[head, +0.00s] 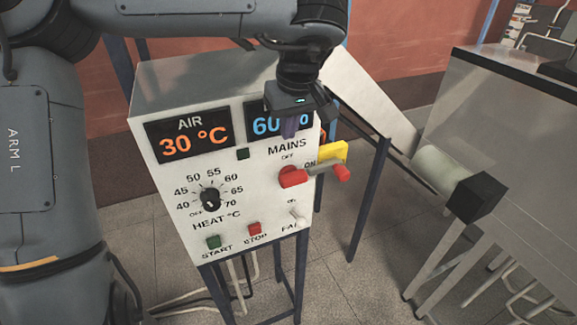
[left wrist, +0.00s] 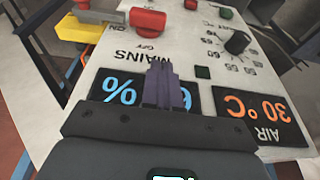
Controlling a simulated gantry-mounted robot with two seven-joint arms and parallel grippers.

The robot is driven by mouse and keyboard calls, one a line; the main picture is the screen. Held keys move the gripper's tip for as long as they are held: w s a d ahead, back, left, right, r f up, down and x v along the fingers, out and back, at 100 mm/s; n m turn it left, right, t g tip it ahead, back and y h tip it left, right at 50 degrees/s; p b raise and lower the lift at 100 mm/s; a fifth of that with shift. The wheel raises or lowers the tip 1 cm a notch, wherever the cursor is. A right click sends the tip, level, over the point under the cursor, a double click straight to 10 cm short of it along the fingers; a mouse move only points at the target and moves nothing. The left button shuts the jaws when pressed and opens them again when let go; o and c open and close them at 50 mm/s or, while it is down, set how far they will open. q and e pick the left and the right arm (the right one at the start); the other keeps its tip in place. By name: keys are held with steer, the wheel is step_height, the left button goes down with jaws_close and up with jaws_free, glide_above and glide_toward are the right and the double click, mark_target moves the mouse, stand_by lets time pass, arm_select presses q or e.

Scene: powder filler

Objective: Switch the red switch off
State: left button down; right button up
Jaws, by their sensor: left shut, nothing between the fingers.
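The red switch (head: 293,178) is on the right part of the white control panel, under the word MAINS. Its grey lever, with a red end, sticks out to the right beside the ON mark; the OFF mark is above the switch. The left wrist view shows the red switch (left wrist: 148,22) upside down, beyond the fingertips. My left gripper (head: 290,127) is shut and empty, in front of the blue display, above and apart from the switch. Its dark fingers (left wrist: 164,85) point toward the MAINS lettering. My right gripper is in neither view.
A yellow plate (head: 333,151) sits behind the lever at the panel's right edge. The black heat knob (head: 211,199), green start button (head: 213,242), red stop button (head: 254,229) and white fan switch (head: 298,218) are lower on the panel. A metal machine stands at right.

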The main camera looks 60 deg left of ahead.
arm_select(q)
steer(key=shift+f, duration=0.1)
steer(key=b, duration=0.2)
glide_above(283, 177)
steer(key=f, duration=0.7)
steer(key=d+f, duration=0.1)
steer(key=f, duration=0.3)
steer(key=shift+s+f, duration=0.15)
steer(key=shift+f, duration=1.05)
